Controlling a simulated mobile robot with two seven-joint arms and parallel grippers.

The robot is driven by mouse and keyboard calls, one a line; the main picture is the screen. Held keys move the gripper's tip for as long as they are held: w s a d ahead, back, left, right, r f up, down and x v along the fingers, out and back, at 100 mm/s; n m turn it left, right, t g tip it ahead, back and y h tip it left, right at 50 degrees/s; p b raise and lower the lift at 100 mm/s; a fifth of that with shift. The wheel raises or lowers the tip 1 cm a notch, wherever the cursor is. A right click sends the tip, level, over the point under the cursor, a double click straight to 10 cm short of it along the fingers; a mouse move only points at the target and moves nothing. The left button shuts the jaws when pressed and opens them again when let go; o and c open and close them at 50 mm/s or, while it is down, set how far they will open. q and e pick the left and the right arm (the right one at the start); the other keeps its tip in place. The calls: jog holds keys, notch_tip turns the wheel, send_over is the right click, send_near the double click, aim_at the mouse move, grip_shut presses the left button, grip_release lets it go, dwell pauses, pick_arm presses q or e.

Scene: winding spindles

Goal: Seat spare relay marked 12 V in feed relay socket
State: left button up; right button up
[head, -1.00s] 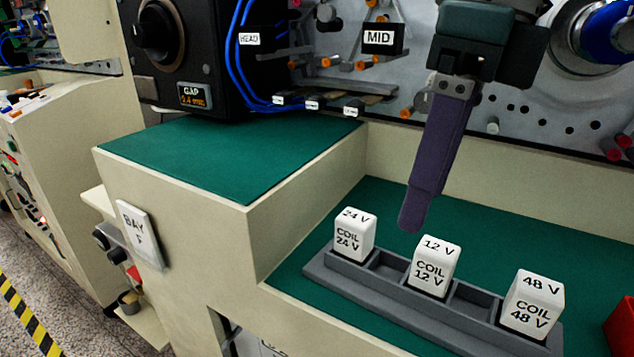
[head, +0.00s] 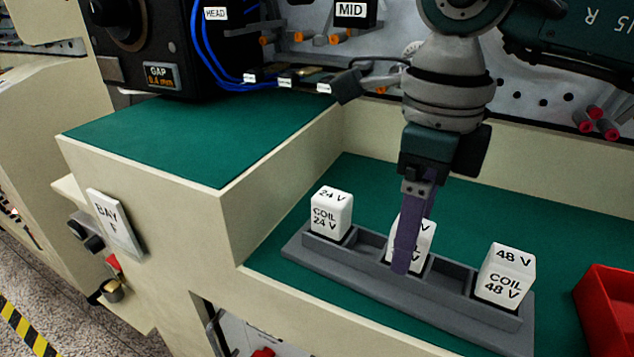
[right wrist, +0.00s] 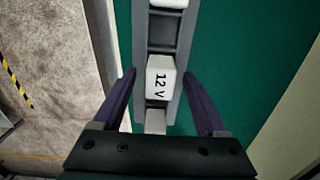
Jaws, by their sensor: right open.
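The spare relay marked 12 V (head: 424,243) is a white block standing upright in the middle of a grey tray (head: 360,277). In the head view my right gripper (head: 402,268) is in front of it and hides part of its face. In the right wrist view the 12 V relay (right wrist: 160,78) lies between the two purple fingers of my open right gripper (right wrist: 160,82), with a gap on each side. No feed relay socket can be made out. My left gripper is not in view.
The 24 V relay (head: 331,213) and the 48 V relay (head: 505,274) stand in the same tray, with empty slots between. A raised green-topped block (head: 190,140) is at left. A red bin (head: 606,310) is at the right edge.

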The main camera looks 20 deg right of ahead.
jog(key=shift+c, duration=0.3)
grip_shut()
dwell(0.3)
